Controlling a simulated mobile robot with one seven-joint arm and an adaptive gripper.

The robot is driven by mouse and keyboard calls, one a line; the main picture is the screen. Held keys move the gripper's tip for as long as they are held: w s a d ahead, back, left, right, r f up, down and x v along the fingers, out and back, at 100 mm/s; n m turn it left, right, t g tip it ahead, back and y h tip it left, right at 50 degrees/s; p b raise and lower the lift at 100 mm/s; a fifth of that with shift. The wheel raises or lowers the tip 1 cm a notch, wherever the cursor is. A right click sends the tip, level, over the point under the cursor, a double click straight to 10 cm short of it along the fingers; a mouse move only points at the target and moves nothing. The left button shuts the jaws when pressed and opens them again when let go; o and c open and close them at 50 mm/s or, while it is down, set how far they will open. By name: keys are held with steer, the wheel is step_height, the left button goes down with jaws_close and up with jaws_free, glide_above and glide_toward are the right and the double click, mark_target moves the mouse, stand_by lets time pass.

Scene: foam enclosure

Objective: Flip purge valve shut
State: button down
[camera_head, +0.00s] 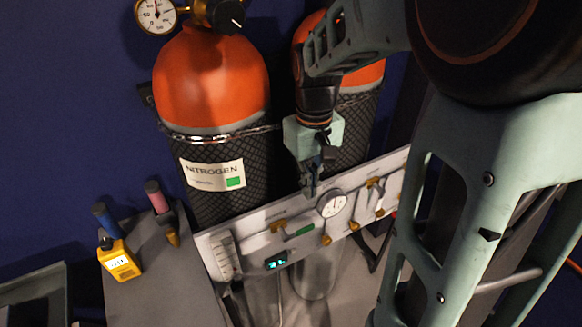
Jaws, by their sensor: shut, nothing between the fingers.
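The grey valve panel (245,240) runs across the lower middle of the head view. A brass valve with a green lever (302,231) sits left of the round gauge. Another brass valve (375,184) with a pale handle sits right of the gauge. Small brass fittings (326,240) line the panel's lower edge. The labels are too small to read, so I cannot tell which valve is the purge valve. My gripper (311,189) is shut and empty, pointing down near the panel's top edge, just left of the gauge and above the green lever. I cannot tell whether it touches the panel.
A round gauge (333,203), a flowmeter (226,256) and a small digital display (276,261) are on the panel. Orange-topped cylinders, one labelled nitrogen (211,85), stand behind it. A yellow meter (119,260) and handled tools sit at left. My arm covers the right side.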

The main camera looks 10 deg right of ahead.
mark_target(307, 227)
step_height(307, 227, down, 12)
steer(key=shift+r, duration=0.2)
steer(key=shift+w+d, duration=0.1)
stand_by(0.5)
steer(key=shift+f+y, duration=0.1)
steer(key=shift+y, duration=0.2)
